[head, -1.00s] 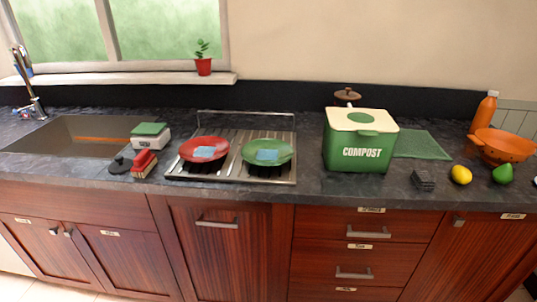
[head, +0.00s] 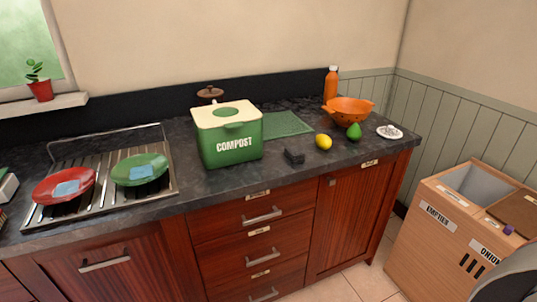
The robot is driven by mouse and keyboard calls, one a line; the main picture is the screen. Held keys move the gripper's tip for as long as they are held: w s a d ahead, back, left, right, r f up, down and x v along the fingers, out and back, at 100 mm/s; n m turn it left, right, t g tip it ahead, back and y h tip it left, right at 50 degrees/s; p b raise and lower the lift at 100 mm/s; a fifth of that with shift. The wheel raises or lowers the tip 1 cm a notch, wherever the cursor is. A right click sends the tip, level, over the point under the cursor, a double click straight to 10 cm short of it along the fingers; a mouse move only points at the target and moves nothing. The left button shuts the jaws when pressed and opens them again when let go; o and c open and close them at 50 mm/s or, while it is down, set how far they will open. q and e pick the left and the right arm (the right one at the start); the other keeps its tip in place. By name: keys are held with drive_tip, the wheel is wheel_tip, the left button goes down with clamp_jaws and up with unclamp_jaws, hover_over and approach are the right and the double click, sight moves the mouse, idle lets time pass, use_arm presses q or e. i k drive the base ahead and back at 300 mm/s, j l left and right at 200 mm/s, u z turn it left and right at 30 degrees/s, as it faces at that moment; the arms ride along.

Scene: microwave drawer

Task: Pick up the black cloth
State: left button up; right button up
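The black cloth (head: 294,156) looks like a small dark folded bundle on the dark stone counter (head: 350,158). It lies near the counter's front edge, to the right of the green compost bin (head: 230,140) and to the left of the lemon (head: 323,142). It is apart from both and nothing covers it. Neither of my grippers shows in the head view.
A green mat (head: 285,124), orange colander (head: 348,109), orange bottle (head: 331,84), green fruit (head: 354,131) and patterned white dish (head: 389,131) are around the cloth. A wooden bin box (head: 440,225) stands on the floor at right.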

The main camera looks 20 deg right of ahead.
sight(293, 153)
drive_tip(key=l+u, duration=0.2)
drive_tip(key=u, duration=0.3)
drive_tip(key=l+u, duration=0.2)
drive_tip(key=u, duration=0.3)
drive_tip(key=k+l+u, duration=0.25)
drive_tip(key=l, duration=0.15)
drive_tip(key=k+l+u, duration=0.15)
drive_tip(key=l+u, duration=0.15)
drive_tip(key=l, duration=0.15)
